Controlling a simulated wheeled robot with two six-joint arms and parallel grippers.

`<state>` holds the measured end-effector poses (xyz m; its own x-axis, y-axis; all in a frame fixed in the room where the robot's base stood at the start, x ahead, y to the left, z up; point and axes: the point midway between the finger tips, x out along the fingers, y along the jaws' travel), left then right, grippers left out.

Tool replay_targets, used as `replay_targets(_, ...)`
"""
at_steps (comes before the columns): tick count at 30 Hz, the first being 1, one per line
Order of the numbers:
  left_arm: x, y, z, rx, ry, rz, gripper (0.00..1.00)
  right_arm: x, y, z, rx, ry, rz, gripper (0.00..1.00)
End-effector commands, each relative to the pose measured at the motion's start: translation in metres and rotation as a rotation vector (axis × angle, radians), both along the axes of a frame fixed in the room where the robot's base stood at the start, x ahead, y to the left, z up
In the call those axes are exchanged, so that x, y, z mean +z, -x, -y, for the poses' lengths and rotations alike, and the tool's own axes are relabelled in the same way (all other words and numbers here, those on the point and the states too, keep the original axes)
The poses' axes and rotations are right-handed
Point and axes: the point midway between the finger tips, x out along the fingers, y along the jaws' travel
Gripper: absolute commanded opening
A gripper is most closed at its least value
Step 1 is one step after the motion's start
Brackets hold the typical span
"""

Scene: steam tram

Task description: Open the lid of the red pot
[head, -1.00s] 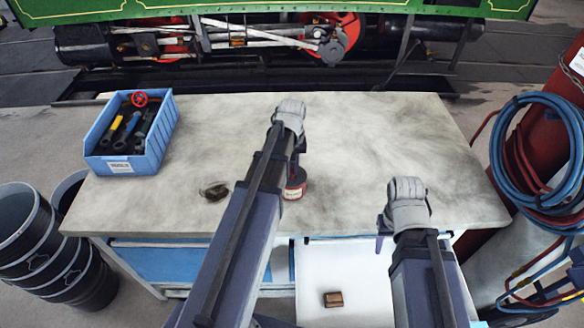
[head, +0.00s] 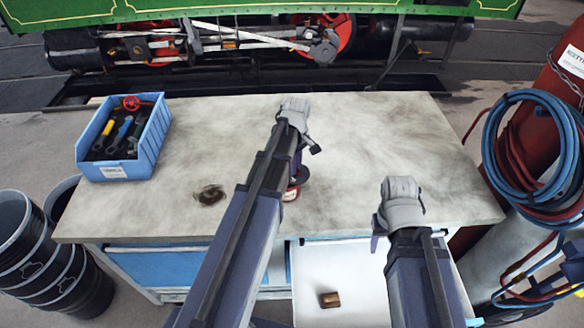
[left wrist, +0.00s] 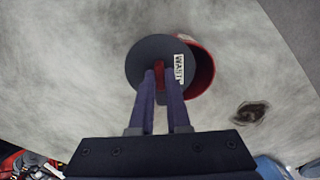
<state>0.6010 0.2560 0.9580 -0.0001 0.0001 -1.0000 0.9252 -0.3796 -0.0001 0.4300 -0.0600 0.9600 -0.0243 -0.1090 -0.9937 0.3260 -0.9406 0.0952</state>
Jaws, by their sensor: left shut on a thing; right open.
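The red pot (left wrist: 204,70) stands on the workbench, and much of it is hidden behind my left arm in the head view (head: 291,194). Its dark round lid (left wrist: 140,66) has a red knob (left wrist: 159,76). My left gripper (left wrist: 160,84) is shut on the knob. In the left wrist view the lid sits off-centre from the pot, so the red rim shows on its right; the height of any gap is unclear. A white lettered label (left wrist: 179,69) shows at the lid's edge. My right gripper (head: 377,238) is open and empty over the bench's front edge.
A blue bin (head: 152,150) with tools stands at the bench's left. A dark stain (head: 210,195) marks the top. An open white drawer (head: 345,270) holds a small brown block (head: 330,300). Black buckets (head: 40,250) and hoses (head: 535,150) flank the bench. The bench's right side is clear.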

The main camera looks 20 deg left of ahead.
Motion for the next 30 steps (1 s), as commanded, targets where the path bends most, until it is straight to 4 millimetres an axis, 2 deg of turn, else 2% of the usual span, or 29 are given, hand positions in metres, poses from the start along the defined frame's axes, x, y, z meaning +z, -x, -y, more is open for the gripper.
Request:
replay_targets(18, 0.000, -0.031, 0.003, 0.585, 0.000, 0.000, 0.00, 0.000, 0.000, 0.000, 0.000, 0.000, 0.000, 0.50)
replay_targets(30, 0.000, -0.045, -0.003, 0.893, 0.000, 0.000, 0.00, 0.000, 0.000, 0.000, 0.000, 0.000, 0.000, 0.50)
